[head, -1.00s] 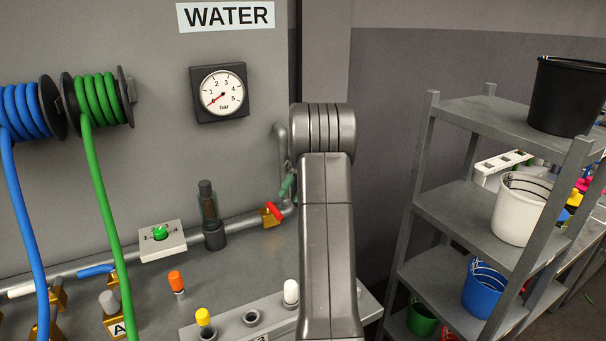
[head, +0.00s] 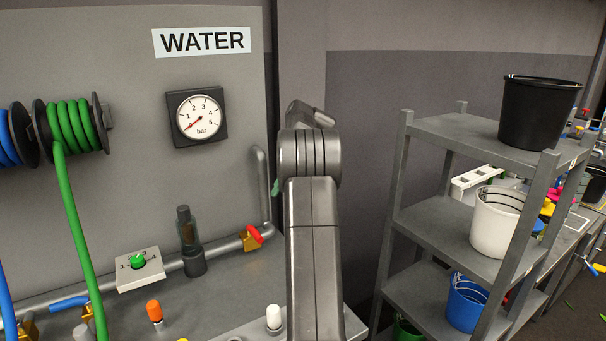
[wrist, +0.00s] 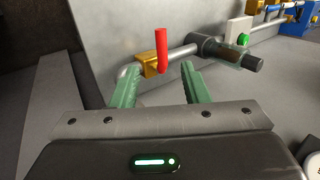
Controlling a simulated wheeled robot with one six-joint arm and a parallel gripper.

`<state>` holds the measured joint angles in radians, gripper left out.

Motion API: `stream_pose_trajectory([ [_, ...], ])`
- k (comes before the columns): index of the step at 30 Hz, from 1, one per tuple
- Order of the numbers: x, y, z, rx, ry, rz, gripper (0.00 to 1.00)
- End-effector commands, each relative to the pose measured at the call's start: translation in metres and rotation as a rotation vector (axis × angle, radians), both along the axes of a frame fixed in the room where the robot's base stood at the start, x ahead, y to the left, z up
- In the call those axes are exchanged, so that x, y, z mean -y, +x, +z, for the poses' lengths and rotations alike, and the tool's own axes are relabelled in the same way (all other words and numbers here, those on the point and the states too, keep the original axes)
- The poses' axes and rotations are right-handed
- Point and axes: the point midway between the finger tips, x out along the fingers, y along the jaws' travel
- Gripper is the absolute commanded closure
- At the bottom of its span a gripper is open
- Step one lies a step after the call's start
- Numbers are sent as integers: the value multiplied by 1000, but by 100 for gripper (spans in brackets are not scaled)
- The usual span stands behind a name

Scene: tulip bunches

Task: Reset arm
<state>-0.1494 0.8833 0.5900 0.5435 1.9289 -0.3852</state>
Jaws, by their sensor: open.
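My gripper (wrist: 152,88) shows in the wrist view with its two green fingers apart and nothing between them. Beyond the fingers is a brass valve (wrist: 150,66) with a red handle (wrist: 161,50) on a grey pipe. In the head view my arm rises in the middle and hides most of the gripper; a bit of green finger shows at the left of the arm's top joint. The red handle (head: 254,233) is left of my arm there. I cannot tell the exact gap between fingers and valve.
A grey shelf (head: 450,131) with a black bucket (head: 540,115), a white bucket (head: 496,225) and a blue bucket (head: 467,305) stands at the right. A water panel with a gauge (head: 197,117) and a green hose (head: 70,200) is at the left. Wall space above my arm is clear.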

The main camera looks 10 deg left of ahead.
Motion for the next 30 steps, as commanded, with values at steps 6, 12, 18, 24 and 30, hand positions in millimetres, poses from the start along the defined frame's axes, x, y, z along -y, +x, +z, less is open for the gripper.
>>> stream_pose_trajectory([
  [6,-14,-11,-25,-3,-1,2,59],
  [12,-32,-25,-58,-4,0,2,59],
  [18,-47,-38,-88,-4,0,2,59],
  [24,-57,-45,-107,-3,-1,1,59],
  [30,-60,-47,-112,-2,0,-6,59],
])
